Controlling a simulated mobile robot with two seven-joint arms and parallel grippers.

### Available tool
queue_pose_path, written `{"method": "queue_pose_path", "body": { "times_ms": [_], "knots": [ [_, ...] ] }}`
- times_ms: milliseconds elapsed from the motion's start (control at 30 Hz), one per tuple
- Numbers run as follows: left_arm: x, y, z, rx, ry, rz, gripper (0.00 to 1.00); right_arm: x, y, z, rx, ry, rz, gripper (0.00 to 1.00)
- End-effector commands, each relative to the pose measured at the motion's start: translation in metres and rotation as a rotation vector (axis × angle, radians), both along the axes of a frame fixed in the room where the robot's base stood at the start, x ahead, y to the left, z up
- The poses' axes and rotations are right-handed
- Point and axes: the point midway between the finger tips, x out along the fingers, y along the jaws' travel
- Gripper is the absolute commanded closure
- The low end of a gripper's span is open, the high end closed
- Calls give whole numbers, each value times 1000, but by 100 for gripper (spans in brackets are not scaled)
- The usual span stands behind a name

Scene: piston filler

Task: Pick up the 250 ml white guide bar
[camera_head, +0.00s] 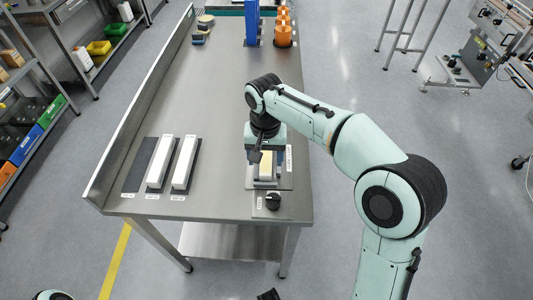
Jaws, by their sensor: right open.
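Two long white guide bars lie side by side on dark mats at the near left of the steel table: a left bar (160,161) and a right bar (184,162). The labels at their near ends are too small to read, so I cannot tell which is the 250 ml one. My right gripper (258,158) is open, pointing down over a small fixture with a cream block (265,170), to the right of both bars and apart from them. A dark piece at the bottom edge may be my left gripper (268,295); its jaws cannot be made out.
An empty dark mat (136,172) lies left of the bars. A black knob (272,201) sits near the table's front edge. Blue (251,22) and orange (283,30) parts stand at the far end. The table middle (205,90) is clear; a raised rim runs along its left side.

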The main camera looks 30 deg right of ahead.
Motion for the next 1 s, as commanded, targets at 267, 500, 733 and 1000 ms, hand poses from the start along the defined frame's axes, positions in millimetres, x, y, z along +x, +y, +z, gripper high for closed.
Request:
{"method": "queue_pose_path", "body": {
  "times_ms": [267, 500, 733, 1000],
  "knots": [
    [2, 0, -7, 2, -10, 2, 29, 3, -3, -40, -1, 4, 1, 34],
    [3, 0, -6, 1, -12, 2, 29, 4, -3, -43, 0, 0, 0, 34],
    [3, 0, -6, 1, -12, 3, 29, 4, -3, -43, 1, 1, 1, 93],
    [3, 0, -6, 1, -12, 3, 29, 4, -3, -42, 0, -1, 1, 100]
  ]
}}
